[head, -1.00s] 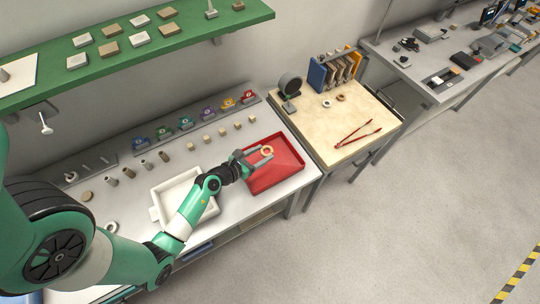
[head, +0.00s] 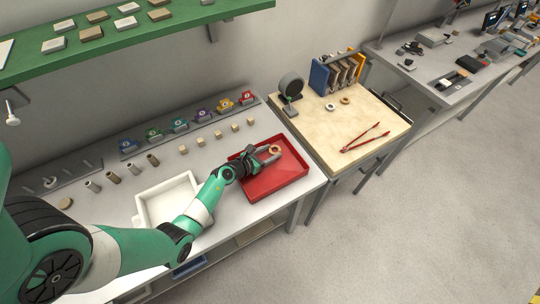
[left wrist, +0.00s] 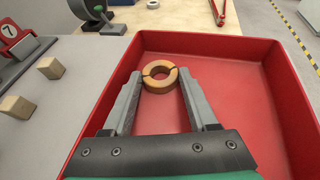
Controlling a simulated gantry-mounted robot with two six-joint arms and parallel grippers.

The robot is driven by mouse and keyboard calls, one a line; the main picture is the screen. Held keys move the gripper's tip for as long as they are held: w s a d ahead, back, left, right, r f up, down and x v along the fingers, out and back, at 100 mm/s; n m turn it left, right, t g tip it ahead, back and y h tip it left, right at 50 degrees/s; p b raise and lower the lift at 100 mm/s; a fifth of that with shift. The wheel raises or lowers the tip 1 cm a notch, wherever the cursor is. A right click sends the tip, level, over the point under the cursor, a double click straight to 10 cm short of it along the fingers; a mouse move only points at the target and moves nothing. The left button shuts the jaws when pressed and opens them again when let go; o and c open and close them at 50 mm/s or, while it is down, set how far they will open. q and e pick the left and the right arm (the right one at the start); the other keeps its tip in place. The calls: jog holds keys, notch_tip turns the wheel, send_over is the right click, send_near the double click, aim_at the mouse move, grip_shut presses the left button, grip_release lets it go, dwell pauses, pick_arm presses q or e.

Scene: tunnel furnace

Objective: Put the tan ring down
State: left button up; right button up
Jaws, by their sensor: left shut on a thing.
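The tan ring (left wrist: 160,76) is held between the fingertips of my left gripper (left wrist: 161,80), one finger on each side of it. In the head view the ring (head: 274,149) shows over the back part of the red tray (head: 283,188), at the end of the left gripper (head: 267,151). In the left wrist view the red tray (left wrist: 235,88) lies under and around the fingers. I cannot tell whether the ring touches the tray floor. My right gripper is not in view.
A white tray (head: 142,212) stands left of the red one. Small tan blocks (head: 219,133) and numbered coloured holders (head: 203,116) line the back. The wooden table (head: 325,125) to the right holds two rings, red-handled tongs (head: 365,138) and a round dark device (head: 291,86).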

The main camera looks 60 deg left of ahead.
pick_arm(q)
jog(key=shift+w, duration=0.1)
jog(key=o, duration=1.1)
jog(key=shift+c, duration=0.2)
jog(key=shift+r, duration=0.25)
jog(key=p+v, duration=0.4)
jog(key=v, duration=0.8)
jog(key=shift+f, duration=0.1)
